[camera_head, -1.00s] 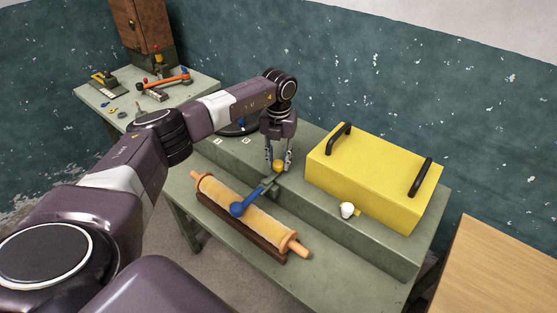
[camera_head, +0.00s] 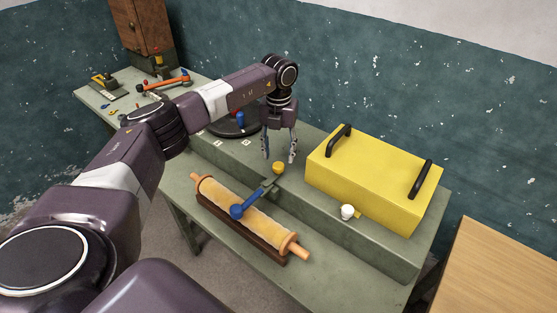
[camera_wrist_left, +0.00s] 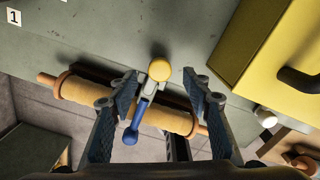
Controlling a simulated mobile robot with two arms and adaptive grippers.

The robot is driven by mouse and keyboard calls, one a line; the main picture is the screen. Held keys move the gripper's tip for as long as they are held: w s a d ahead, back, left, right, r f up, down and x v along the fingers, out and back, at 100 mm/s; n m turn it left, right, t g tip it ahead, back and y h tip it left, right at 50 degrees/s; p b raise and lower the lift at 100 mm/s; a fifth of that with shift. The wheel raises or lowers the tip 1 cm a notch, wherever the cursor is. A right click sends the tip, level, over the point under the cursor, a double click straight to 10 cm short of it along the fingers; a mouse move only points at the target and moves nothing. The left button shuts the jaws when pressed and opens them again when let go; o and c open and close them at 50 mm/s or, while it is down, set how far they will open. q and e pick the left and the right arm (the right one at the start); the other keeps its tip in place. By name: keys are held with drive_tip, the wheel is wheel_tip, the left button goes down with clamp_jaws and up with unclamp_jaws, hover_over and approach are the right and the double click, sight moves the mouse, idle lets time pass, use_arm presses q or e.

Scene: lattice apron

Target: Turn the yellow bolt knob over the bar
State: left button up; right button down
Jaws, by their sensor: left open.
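The yellow bolt knob (camera_head: 278,168) is a small round ball on a grey bracket at the front edge of the raised step. It also shows in the left wrist view (camera_wrist_left: 160,71). A bar with a blue handle and ball end (camera_head: 238,210) runs from the bracket toward the front left, over a roller; its blue end shows in the wrist view (camera_wrist_left: 130,137). My left gripper (camera_head: 279,158) points down, open and empty, just above the knob and apart from it. In the wrist view the knob lies between the lines of the two fingers. My right gripper is not in view.
A yellow box (camera_head: 375,178) with black handles stands right of the knob, with a white knob (camera_head: 348,212) at its front. A tan roller (camera_head: 262,228) lies on a dark base in front. A dark round base (camera_head: 235,125) with a blue peg stands behind left.

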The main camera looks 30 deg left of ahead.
sight(278, 165)
use_arm(q)
wheel_tip(278, 165, up, 8)
drive_tip(key=shift+s+f, duration=0.1)
idle(0.7)
